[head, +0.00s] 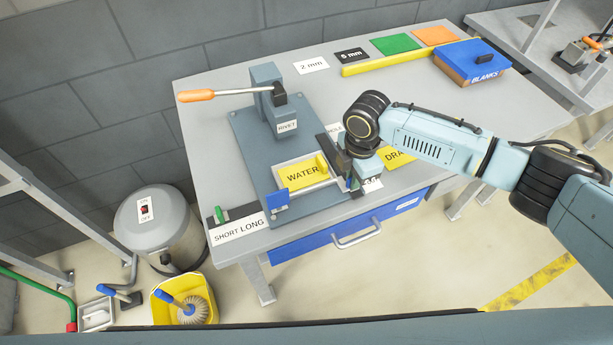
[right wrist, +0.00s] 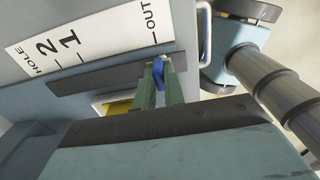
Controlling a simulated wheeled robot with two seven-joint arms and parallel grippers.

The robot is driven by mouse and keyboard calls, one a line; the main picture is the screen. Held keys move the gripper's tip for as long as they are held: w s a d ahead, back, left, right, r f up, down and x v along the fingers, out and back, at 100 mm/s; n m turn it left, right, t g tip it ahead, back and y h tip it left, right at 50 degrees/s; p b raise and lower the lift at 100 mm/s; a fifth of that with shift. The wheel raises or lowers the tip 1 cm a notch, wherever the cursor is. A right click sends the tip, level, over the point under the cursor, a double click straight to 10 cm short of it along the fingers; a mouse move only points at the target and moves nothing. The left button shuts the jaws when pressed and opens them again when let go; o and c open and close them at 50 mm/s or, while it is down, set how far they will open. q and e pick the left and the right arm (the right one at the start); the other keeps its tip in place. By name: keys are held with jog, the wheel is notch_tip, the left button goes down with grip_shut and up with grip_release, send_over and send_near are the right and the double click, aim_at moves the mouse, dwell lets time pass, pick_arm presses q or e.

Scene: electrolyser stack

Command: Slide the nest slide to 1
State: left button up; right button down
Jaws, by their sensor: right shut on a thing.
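The rivet press (head: 262,125) stands on a grey-blue base plate on the table. The nest slide sits on that plate as a pale frame (head: 290,205) around a yellow plate marked WATER (head: 303,175). My right gripper (head: 352,183) is at the right side of the nest. In the right wrist view its green fingers are shut on a blue knob (right wrist: 158,73), beside a dark rail (right wrist: 95,77). A white scale (right wrist: 95,38) reads HOLE, 2, 1, OUT; the knob is nearest the OUT mark. My arm hides part of the scale in the head view. My left gripper is not in view.
The press lever with an orange grip (head: 196,96) reaches left. A white SHORT/LONG label (head: 238,229) lies at the table's front left. A yellow bar (head: 390,62) and blue BLANKS box (head: 472,62) stand at the back. A blue drawer (head: 345,228) is below.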

jog(key=shift+w+a+b, duration=0.35)
jog(key=shift+w+b, duration=0.2)
jog(key=shift+w, duration=0.35)
jog(key=shift+w+a+b, duration=0.35)
jog(key=shift+w+b, duration=0.2)
jog(key=shift+w, duration=0.35)
jog(key=shift+w, duration=0.15)
jog(key=shift+w+a+b, duration=0.35)
jog(key=shift+w+b, duration=0.5)
jog(key=shift+w, duration=0.05)
jog(key=shift+w+a+b, duration=0.35)
jog(key=shift+w+b, duration=0.45)
jog(key=shift+w, duration=0.05)
jog(key=shift+w, duration=0.1)
